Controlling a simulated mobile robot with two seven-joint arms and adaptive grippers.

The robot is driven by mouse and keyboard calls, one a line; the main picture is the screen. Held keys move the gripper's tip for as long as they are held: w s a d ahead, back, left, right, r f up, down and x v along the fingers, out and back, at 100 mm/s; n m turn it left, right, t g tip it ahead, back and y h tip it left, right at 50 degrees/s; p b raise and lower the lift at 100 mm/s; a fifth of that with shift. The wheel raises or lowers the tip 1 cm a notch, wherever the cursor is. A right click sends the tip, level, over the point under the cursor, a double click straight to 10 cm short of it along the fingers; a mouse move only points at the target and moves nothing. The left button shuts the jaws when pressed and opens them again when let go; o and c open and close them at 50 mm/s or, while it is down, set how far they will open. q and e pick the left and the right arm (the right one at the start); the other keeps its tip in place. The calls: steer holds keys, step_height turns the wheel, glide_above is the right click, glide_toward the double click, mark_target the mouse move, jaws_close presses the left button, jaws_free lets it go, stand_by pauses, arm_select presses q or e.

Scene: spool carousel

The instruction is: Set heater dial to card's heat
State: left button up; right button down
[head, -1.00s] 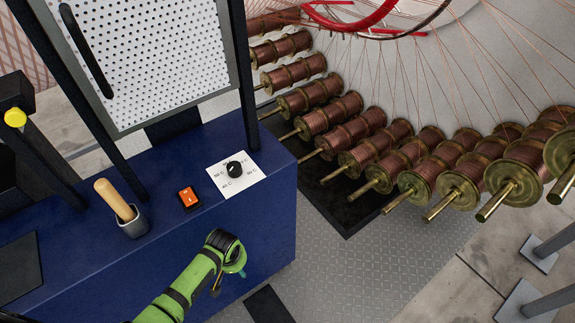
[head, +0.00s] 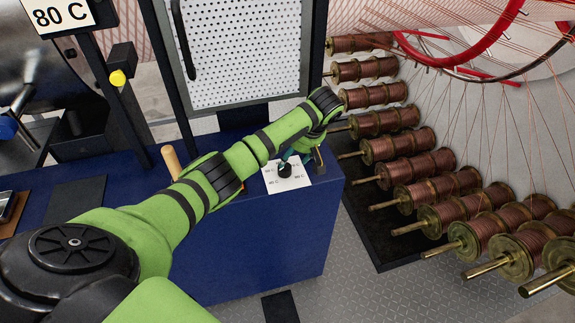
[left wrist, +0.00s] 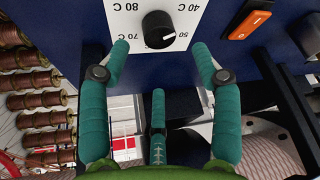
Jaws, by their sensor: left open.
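The heater dial is a black knob (head: 285,170) on a white plate (head: 291,182) on top of the blue cabinet. In the left wrist view the knob (left wrist: 158,29) has a white mark that seems to point toward the 50 C label; 40, 70 and 80 C labels also show. A card (head: 56,16) at the top left of the head view reads 80 C. My left gripper (head: 294,160) is open just over the knob. In the left wrist view its teal fingers (left wrist: 160,48) are spread to either side, with the knob beyond their tips. My right gripper is not in view.
An orange switch (left wrist: 249,20) sits beside the plate. A wooden handle (head: 171,160) rises behind my left arm. A perforated panel door (head: 240,55) stands behind the dial. Rows of copper spools (head: 400,143) fill the right side.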

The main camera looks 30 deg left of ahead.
mark_target(285, 167)
arm_select(q)
steer(key=x, duration=0.6)
steer(key=shift+a+f+p, duration=0.15)
steer(key=shift+f+p, duration=0.25)
steer(key=shift+c, duration=0.4)
steer(key=c, duration=1)
